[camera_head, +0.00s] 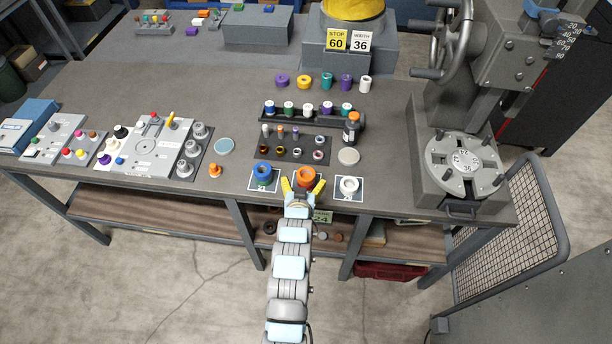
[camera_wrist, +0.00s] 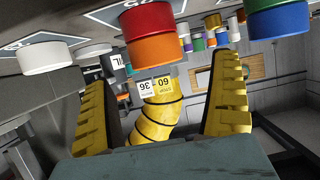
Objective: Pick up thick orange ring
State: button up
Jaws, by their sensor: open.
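The thick orange ring (camera_head: 306,175) sits on a card at the table's front edge, between a blue ring (camera_head: 263,172) and a white ring (camera_head: 348,186). The wrist view is upside down. In it, the orange ring (camera_wrist: 156,52) lies on top of a red ring (camera_wrist: 147,18). My gripper (camera_head: 303,188) is open at the near side of the orange ring. In the wrist view, my open gripper (camera_wrist: 162,75) shows an empty gap between its yellow fingers, with the orange ring just ahead near the tips. No finger contact is visible.
A heavy machine (camera_head: 462,165) stands at the right.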

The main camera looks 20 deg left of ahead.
aim_at(307, 171)
jog(key=shift+p+x, duration=0.35)
jog(key=shift+x, duration=2.05)
jog(key=shift+d, duration=0.15)
jog(key=c, duration=1.4)
